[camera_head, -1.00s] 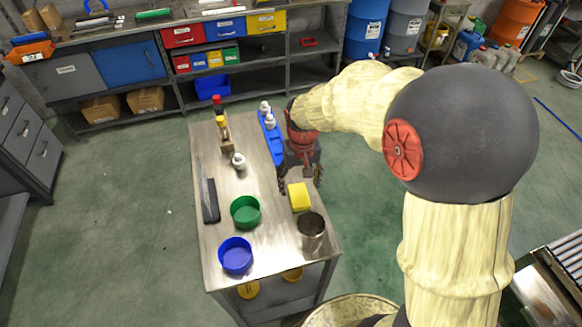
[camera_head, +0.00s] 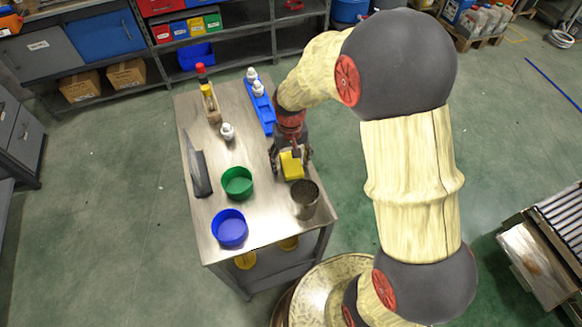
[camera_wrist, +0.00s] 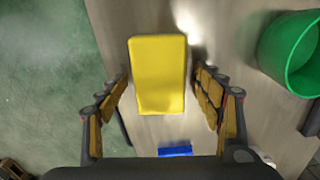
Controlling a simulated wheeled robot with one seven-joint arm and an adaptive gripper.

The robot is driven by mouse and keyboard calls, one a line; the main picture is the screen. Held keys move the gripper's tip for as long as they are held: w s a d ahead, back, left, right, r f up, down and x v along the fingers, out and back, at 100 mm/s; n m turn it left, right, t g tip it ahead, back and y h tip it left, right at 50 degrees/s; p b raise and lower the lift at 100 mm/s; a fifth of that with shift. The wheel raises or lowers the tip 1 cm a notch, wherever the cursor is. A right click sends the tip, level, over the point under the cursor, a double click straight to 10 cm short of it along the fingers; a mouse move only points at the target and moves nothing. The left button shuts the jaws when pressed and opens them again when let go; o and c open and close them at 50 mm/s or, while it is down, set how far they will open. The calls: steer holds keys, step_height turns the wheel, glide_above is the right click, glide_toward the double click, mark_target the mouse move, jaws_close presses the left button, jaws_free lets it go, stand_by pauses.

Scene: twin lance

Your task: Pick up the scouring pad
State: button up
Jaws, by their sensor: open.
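The scouring pad (camera_head: 292,166) is a yellow block lying on the metal table, near its right edge. In the wrist view the pad (camera_wrist: 158,74) is upright in the picture, ahead of and between my fingers. My gripper (camera_head: 289,157) is just above the far end of the pad and partly covers it in the head view. In the wrist view my gripper (camera_wrist: 165,98) is open, one finger on each side, with gaps between the fingers and the pad. I cannot tell whether the fingertips reach the table.
A steel cup (camera_head: 305,200) stands just in front of the pad. A green bowl (camera_head: 237,183) and a blue bowl (camera_head: 229,229) stand to the left. A blue rack (camera_head: 262,108) with white pieces lies behind. The table (camera_head: 265,208) is bare between bowls and cup.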

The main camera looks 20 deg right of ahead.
mark_target(290, 161)
steer(key=shift+r, duration=0.1)
steer(key=c, duration=1)
steer(key=shift+c, duration=0.2)
steer(key=shift+r, duration=0.1)
step_height(290, 161, up, 10)
steer(key=p, duration=0.3)
steer(key=o, duration=0.4)
steer(key=c, duration=0.5)
